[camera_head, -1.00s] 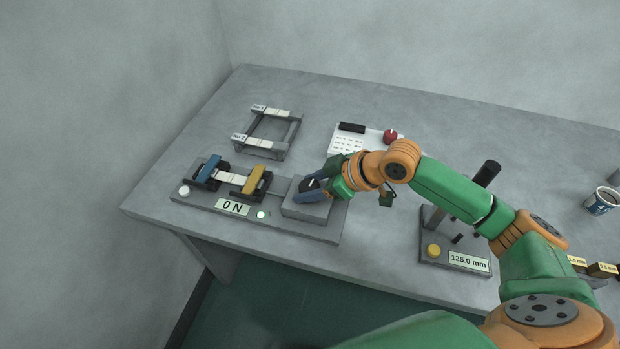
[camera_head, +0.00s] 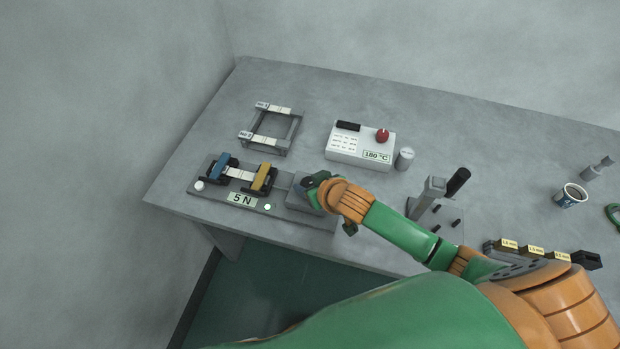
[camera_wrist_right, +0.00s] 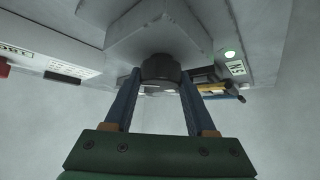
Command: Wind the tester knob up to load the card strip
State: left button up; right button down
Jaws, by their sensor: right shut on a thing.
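The tester (camera_head: 225,193) lies at the left front of the table, its display (camera_head: 241,200) reading 5 N. A white card strip (camera_head: 240,172) spans its blue clamp (camera_head: 222,162) and yellow clamp (camera_head: 264,175). My right gripper (camera_head: 309,183) is at the grey block (camera_head: 297,198) on the tester's right end. In the head view the hand largely hides the knob. My left gripper is not in view.
A frame with strips (camera_head: 270,131) stands behind the tester. A white heater box (camera_head: 359,146) reads 180 °C, with a grey cylinder (camera_head: 404,158) beside it. A gauge stand (camera_head: 432,200) and a cup (camera_head: 571,196) are to the right.

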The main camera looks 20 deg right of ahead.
dwell(0.5)
jog(key=shift+c, duration=1.1)
grip_release()
jog(key=v, duration=0.7)
jog(key=shift+p, duration=0.4)
